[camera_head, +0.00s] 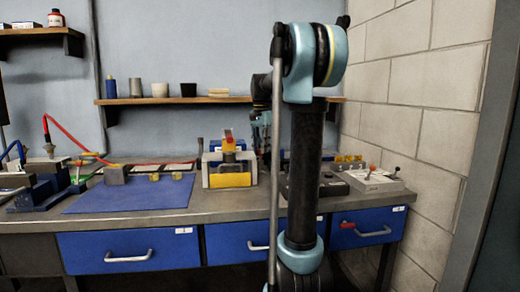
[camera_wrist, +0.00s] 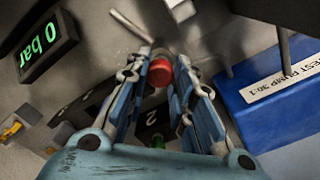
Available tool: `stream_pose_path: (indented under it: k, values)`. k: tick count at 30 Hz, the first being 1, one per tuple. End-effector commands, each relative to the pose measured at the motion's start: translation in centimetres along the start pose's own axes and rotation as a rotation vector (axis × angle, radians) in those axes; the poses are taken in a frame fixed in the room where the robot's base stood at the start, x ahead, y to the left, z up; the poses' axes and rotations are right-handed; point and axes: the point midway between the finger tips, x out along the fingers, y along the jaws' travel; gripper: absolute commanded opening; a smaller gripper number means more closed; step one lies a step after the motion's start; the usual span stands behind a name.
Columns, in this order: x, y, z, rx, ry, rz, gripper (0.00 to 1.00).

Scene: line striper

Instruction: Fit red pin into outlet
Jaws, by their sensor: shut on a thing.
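In the wrist view my gripper (camera_wrist: 165,65) is shut on a red pin (camera_wrist: 160,72), whose round red end shows between the two blue fingers. Below it in the picture, partly covered by the fingers, is a dark block (camera_wrist: 150,118) marked "2" with a small green part (camera_wrist: 157,141). I cannot tell which part is the outlet, or whether the pin touches it.
The wrist view shows a green "0 bar" display (camera_wrist: 47,47) at left and a blue test pump box (camera_wrist: 275,95) at right. In the head view a blue mat (camera_head: 130,195) lies on the bench, beside a yellow-fronted device (camera_head: 230,180). A wall shelf (camera_head: 175,100) runs behind.

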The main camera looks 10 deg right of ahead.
Motion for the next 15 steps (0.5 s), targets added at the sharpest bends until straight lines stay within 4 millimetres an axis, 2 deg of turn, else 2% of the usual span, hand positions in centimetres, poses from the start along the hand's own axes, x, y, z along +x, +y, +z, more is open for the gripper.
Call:
stream_pose_path:
  k: [15]
  values:
    - [0.82,0.0,-0.01,0.0,0.0,0.0,0.01]
